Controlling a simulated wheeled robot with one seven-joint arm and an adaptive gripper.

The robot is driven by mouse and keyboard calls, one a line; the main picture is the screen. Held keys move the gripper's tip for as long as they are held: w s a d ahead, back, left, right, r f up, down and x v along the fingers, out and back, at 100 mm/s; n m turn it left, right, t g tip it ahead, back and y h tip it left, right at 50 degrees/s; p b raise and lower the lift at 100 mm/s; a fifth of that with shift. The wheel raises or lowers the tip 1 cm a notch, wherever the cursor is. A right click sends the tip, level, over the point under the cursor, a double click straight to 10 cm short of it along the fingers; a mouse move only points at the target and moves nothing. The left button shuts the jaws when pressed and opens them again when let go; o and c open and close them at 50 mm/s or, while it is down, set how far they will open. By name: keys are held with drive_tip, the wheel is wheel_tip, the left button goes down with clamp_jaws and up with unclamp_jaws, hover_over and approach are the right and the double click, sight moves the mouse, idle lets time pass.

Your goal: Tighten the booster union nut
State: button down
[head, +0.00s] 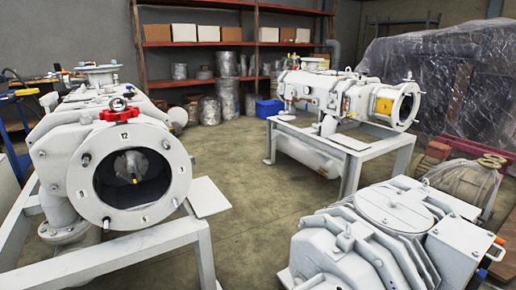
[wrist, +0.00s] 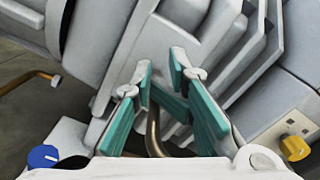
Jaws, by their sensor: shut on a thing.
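My gripper (wrist: 162,70), with teal finger pads, shows in the wrist view in front of the ribbed grey machine body (wrist: 165,50). Its fingers are shut on a part that I cannot clearly make out. A bent copper-coloured pipe (wrist: 153,132) runs up between the fingers, nearer the left one. I cannot clearly pick out the booster union nut in either view. My gripper does not show in the head view.
A second copper-coloured pipe (wrist: 45,75), a blue knob (wrist: 43,156) and a yellow knob (wrist: 295,148) lie around my gripper. The head view shows a grey pump (head: 385,235) at right front, a flanged pump (head: 115,150) at left, another on a stand behind, and open floor between.

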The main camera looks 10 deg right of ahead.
drive_tip(key=shift+s+r, duration=0.1)
drive_tip(key=b+v, duration=0.1)
drive_tip(key=v, duration=0.5)
drive_tip(key=shift+r+b, duration=0.25)
drive_tip(key=shift+b, duration=0.05)
idle(0.3)
